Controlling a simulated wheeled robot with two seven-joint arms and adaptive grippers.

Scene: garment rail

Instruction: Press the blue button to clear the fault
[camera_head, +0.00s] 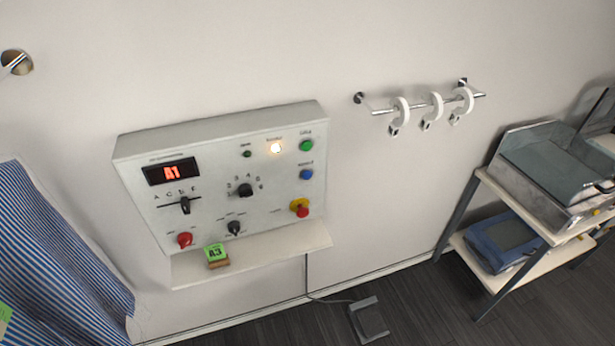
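The blue button (306,174) is on the right side of a light grey control panel (275,205) fixed to the wall. It sits just below a green button (306,145) and above a red emergency stop on a yellow base (300,208). A lamp (275,147) left of the green button is lit warm white. A display (171,171) on the panel reads A1 in red. Neither of my grippers shows in the head view, and nothing covers the blue button.
The panel also has black knobs, a slider and a red knob (185,240). Its bottom shelf (285,246) bears a green A3 tag (215,253). A wall rail (425,105) with white rings, a shelf rack (463,215), striped cloth (55,260) and a floor pedal (368,320) stand around.

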